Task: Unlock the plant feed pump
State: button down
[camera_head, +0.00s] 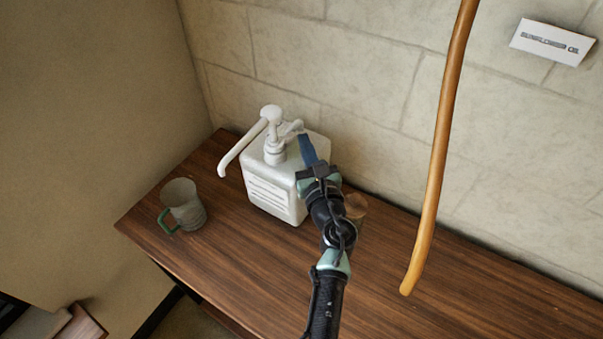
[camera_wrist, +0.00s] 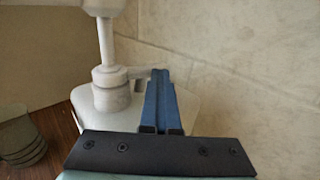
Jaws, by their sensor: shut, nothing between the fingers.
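The white pump bottle (camera_head: 275,185) stands upright on the wooden table, with a long spout (camera_head: 242,148) pointing to the lower left from its pump head (camera_head: 271,113). A small white lever (camera_head: 292,128) sticks out to the right of the pump neck. In the wrist view the pump collar (camera_wrist: 110,88) and stem show left of the fingers, and the lever (camera_wrist: 138,72) reaches toward them. My gripper (camera_head: 306,140) is shut and empty, its blue fingertips at the lever's right end. It also shows in the wrist view (camera_wrist: 159,76). I cannot tell whether it touches the lever.
A grey mug with a green handle (camera_head: 183,205) stands left of the bottle. A round wooden item (camera_head: 355,206) is partly behind my arm. A wooden pole (camera_head: 440,150) hangs at the right. A sign (camera_head: 552,42) is on the stone wall. The table's right side is clear.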

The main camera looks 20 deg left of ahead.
jog(key=v, duration=1.2)
jog(key=shift+s, duration=0.1)
